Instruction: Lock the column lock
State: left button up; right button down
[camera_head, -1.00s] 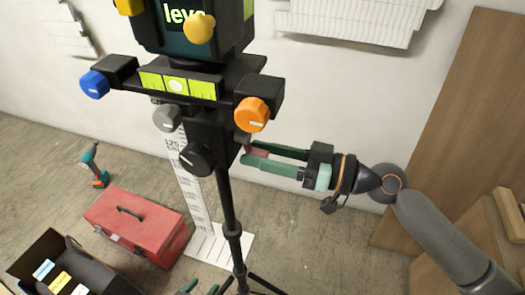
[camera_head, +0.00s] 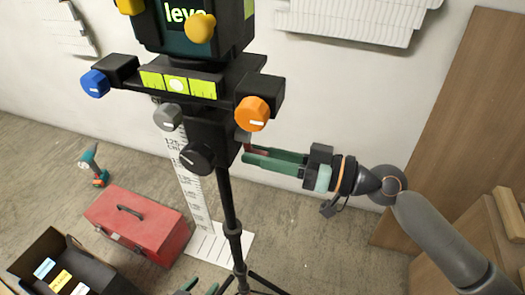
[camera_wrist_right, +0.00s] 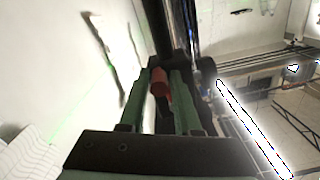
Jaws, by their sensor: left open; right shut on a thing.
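The column lock appears to be a small red handle (camera_head: 263,150) on the right side of the black tripod column (camera_head: 223,180). My right gripper (camera_head: 246,153) reaches in from the right beside the column, its green fingers shut on the handle. In the right wrist view, the red handle (camera_wrist_right: 160,82) shows between the green fingers, close to the black column; the fingers hide part of it. My left gripper (camera_head: 199,287) shows only as green fingertips at the bottom edge, apart and empty, left of the tripod.
A red toolbox (camera_head: 138,226), a black open box (camera_head: 88,268) and a drill (camera_head: 94,166) lie on the floor. Wooden boards (camera_head: 450,120) lean at right.

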jog(key=m, duration=0.1)
jog(key=s+m, duration=0.1)
jog(key=shift+a+m+p, duration=0.1)
jog(key=shift+m+p, duration=0.2)
jog(key=shift+p, duration=0.05)
jog(key=c, duration=0.7)
grip_release()
jog(key=shift+c, duration=0.2)
jog(key=shift+s+f, duration=0.1)
